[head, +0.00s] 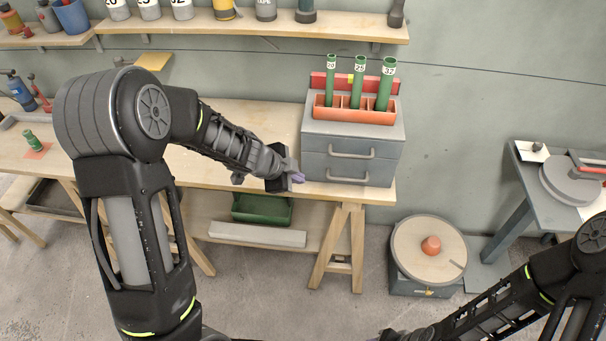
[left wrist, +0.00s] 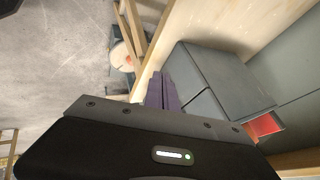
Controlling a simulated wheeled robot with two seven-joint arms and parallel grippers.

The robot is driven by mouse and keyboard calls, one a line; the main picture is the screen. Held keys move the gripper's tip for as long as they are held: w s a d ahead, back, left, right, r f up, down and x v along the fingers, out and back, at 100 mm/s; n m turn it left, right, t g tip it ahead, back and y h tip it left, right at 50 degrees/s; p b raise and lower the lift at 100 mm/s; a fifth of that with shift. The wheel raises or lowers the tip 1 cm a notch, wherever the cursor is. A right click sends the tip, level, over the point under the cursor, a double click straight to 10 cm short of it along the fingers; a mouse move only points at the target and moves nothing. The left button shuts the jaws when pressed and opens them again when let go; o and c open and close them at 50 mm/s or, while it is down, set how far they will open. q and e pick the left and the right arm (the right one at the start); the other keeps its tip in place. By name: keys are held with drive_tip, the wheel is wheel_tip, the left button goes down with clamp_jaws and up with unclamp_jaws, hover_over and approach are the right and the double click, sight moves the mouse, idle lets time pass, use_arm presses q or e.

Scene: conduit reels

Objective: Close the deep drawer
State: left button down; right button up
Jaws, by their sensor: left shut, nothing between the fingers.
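A grey drawer cabinet (head: 313,140) stands on the wooden bench. Its front has an upper drawer (head: 318,147) and a lower drawer (head: 375,178), each with a bar handle. Both fronts look close to flush; I cannot tell whether a small gap is left. My left gripper (head: 297,178) is shut and empty, at the left front corner of the cabinet, level with the lower drawer. In the left wrist view its purple fingers (left wrist: 162,92) are together beside the grey cabinet (left wrist: 215,75); contact is unclear. My right arm enters at lower right, its fingers not clearly shown.
An orange rack (head: 345,115) with three green tubes stands on the cabinet. A green bin (head: 262,209) and a grey bar (head: 257,235) sit on the lower shelf. A round reel (head: 415,245) stands on the floor at right.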

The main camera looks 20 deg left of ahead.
use_arm(q)
drive_tip(key=p+v, duration=0.1)
drive_tip(key=v, duration=0.3)
drive_tip(key=shift+s, duration=0.15)
use_arm(e)
drive_tip(key=shift+s+d+r, duration=0.1)
drive_tip(key=shift+s+r, duration=0.1)
drive_tip(key=shift+r, duration=0.8)
use_arm(q)
drive_tip(key=s+d+f+n+g+b, duration=0.1)
drive_tip(key=s+d+f+n, duration=0.35)
drive_tip(key=f, duration=0.25)
drive_tip(key=s+d+f+n+b, duration=0.1)
drive_tip(key=s+d+f+n, duration=0.2)
drive_tip(key=d+f+n, duration=0.25)
drive_tip(key=s+d+f+n+g+b, duration=0.1)
drive_tip(key=s+d+f+n+g, duration=0.1)
drive_tip(key=s+f, duration=0.5)
drive_tip(key=s+d+f+n+g+b, duration=0.1)
drive_tip(key=s+d+f+n+g, duration=0.2)
drive_tip(key=s, duration=0.9)
wheel_tip(320, 180, down, 4)
drive_tip(key=d, duration=0.2)
drive_tip(key=shift+d+n+h, duration=0.3)
drive_tip(key=shift+h, duration=0.1)
use_arm(e)
drive_tip(key=x, duration=0.4)
drive_tip(key=shift+d+f, duration=0.2)
drive_tip(key=shift+d, duration=0.2)
